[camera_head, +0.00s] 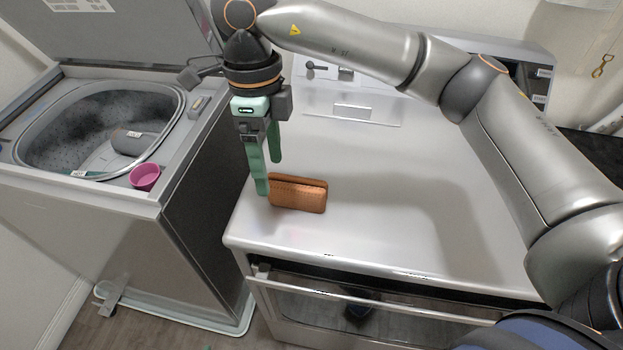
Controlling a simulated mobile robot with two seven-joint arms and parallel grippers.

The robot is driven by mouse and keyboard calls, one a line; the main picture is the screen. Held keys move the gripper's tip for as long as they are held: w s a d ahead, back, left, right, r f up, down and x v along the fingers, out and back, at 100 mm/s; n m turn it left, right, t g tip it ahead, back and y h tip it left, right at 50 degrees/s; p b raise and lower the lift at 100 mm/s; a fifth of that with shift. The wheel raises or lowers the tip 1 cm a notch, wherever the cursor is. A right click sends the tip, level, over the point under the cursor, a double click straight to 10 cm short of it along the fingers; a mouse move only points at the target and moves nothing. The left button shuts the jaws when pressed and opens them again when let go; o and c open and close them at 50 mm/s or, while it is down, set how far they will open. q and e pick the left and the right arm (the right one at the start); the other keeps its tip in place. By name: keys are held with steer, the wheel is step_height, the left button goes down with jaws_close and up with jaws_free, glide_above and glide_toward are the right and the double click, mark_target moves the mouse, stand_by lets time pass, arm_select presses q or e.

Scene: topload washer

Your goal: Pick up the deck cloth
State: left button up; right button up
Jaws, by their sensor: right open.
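A small brown-orange folded item (298,196), which looks like the deck cloth, lies on the white top of the dryer-like appliance (400,220) near its front left corner. My right gripper (268,174) points down with its green fingers apart, just left of and behind the cloth. The nearer fingertip is close beside the cloth's left end. I cannot tell whether it touches. Nothing shows between the fingers. My left gripper is not in view.
An open topload washer (195,150) stands to the left, its lid raised. A pink cup (145,177) sits at its front rim, and a dark grey roll-like item (133,142) shows at its opening. The appliance top right of the cloth is clear.

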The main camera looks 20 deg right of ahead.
mark_target(294, 182)
steer(key=d, duration=0.1)
steer(key=w+d+r, duration=0.1)
steer(key=d+h, duration=0.1)
steer(key=shift+w+d+r+t, duration=0.1)
steer(key=shift+w+r+t, duration=0.2)
steer(key=shift+t, duration=0.1)
steer(key=shift+d+f, duration=0.2)
steer(key=shift+f, duration=0.1)
steer(key=f, duration=0.6)
steer(key=shift+s+d+f, duration=0.2)
steer(key=shift+d+f+p, duration=0.15)
steer(key=shift+f+p, duration=0.5)
steer(key=shift+f, duration=2.05)
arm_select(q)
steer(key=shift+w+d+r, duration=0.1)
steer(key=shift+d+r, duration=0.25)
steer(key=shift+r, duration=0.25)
arm_select(e)
jaws_close()
